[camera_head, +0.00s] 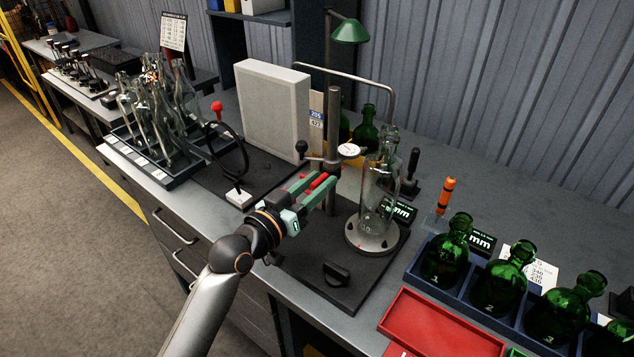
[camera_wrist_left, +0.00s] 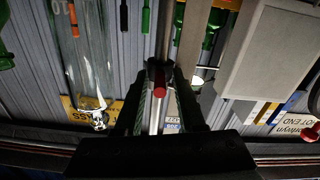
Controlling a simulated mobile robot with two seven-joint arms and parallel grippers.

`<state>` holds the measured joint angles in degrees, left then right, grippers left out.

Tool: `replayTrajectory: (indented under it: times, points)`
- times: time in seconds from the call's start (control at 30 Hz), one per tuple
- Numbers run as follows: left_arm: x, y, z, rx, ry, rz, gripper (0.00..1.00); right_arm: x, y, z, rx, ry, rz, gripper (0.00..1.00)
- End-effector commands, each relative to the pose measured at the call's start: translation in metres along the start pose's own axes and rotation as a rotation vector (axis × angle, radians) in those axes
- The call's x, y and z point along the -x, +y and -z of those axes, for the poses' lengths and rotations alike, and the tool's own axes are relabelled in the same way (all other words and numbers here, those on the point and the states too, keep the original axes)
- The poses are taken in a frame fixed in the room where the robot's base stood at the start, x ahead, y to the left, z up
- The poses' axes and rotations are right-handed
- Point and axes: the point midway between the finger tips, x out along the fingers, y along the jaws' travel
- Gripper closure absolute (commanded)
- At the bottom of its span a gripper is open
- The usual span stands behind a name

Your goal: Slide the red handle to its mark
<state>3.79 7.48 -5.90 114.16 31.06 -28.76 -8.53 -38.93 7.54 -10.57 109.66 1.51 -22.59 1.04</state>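The red handle (camera_head: 318,182) sits by the dark vertical post (camera_head: 332,130) of a gauge stand. My left gripper (camera_head: 322,183) reaches in from the left, its green-sided fingers on either side of the handle. In the left wrist view the handle shows as a round red knob (camera_wrist_left: 159,91) between the fingers (camera_wrist_left: 160,85), with narrow gaps beside it. The fingers look open around it; contact is not clear. The handle's mark cannot be made out. My right gripper is not in view.
A clear bottle (camera_head: 378,205) stands on the round plate right of the post. A grey box (camera_head: 272,108) and a red-knobbed lever (camera_head: 217,108) stand left. A blue crate (camera_head: 484,292) of green bottles and a red tray (camera_head: 440,330) are at right.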

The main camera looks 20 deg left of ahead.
Motion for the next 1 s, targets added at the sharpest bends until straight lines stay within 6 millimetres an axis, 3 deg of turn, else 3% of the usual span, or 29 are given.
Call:
replayTrajectory:
  times: [0.03, 0.33, 1.0]
  points:
    - [0.0002, 0.0000, 0.0000, 0.000, 0.000, 0.000, 0.69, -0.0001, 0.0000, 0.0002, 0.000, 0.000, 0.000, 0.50]
    - [0.0004, -0.0001, 0.0000, 0.000, 0.000, 0.000, 1.00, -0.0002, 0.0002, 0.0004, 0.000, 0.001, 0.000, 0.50]
    - [0.0004, -0.0003, -0.0002, 0.000, 0.000, 0.001, 1.00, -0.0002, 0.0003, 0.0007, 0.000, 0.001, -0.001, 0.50]
